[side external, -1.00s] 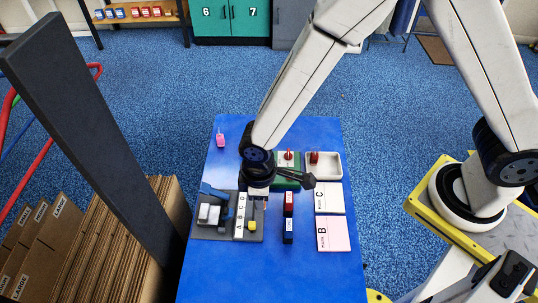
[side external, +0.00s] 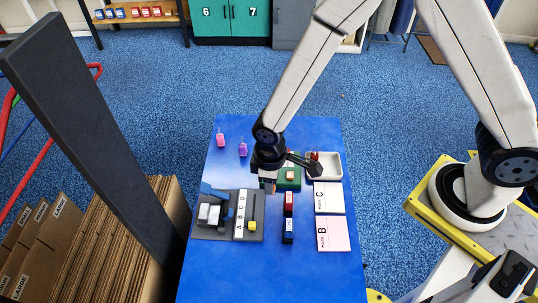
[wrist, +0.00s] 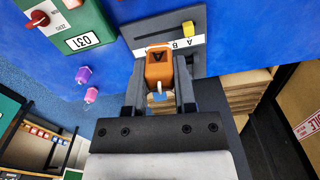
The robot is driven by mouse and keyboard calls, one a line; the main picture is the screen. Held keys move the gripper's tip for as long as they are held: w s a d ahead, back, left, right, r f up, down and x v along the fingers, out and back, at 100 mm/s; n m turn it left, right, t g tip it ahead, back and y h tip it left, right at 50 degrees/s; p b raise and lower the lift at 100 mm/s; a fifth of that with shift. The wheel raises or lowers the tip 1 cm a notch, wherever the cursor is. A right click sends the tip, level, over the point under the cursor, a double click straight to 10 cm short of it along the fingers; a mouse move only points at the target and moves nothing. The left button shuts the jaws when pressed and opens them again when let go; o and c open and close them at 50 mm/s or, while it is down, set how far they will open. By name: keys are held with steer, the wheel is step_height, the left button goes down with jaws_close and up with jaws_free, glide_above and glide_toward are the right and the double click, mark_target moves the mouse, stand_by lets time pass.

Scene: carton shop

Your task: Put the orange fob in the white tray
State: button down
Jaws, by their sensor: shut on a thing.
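The orange fob (wrist: 158,68), marked A, is between the two fingers of my gripper (wrist: 160,95) in the wrist view. My gripper is shut on it. In the side view my gripper (side external: 268,186) is just beyond the far end of the grey lettered board, left of the green box, and largely hides the fob. The white tray (side external: 329,168) lies to the right, beyond the green box and apart from my gripper. A small red thing (side external: 314,156) shows at the tray's far left. My wrist partly blocks the view between gripper and tray.
The green box (side external: 289,184) with a red knob (wrist: 37,19) stands between gripper and tray. A yellow piece (side external: 252,226) is on the grey board (side external: 258,205). Pink (side external: 220,141) and purple (side external: 243,151) fobs lie at the far left. Red (side external: 288,201) and blue (side external: 288,233) blocks stand mid-table.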

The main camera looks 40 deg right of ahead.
steer(key=w+d+f+m, duration=0.2)
steer(key=d+m, duration=0.1)
steer(key=d, duration=0.8)
steer(key=m, duration=0.4)
glide_toward(324, 164)
steer(key=s+a+r, duration=0.1)
steer(key=a+r, duration=0.1)
steer(key=shift+s+a+r, duration=0.15)
steer(key=shift+s+a, duration=0.2)
steer(key=shift+s, duration=0.05)
steer(key=shift+f, duration=2.2)
steer(key=shift+f, duration=1.8)
steer(key=shift+f, duration=0.1)
steer(key=c, duration=0.7)
jaws_free()
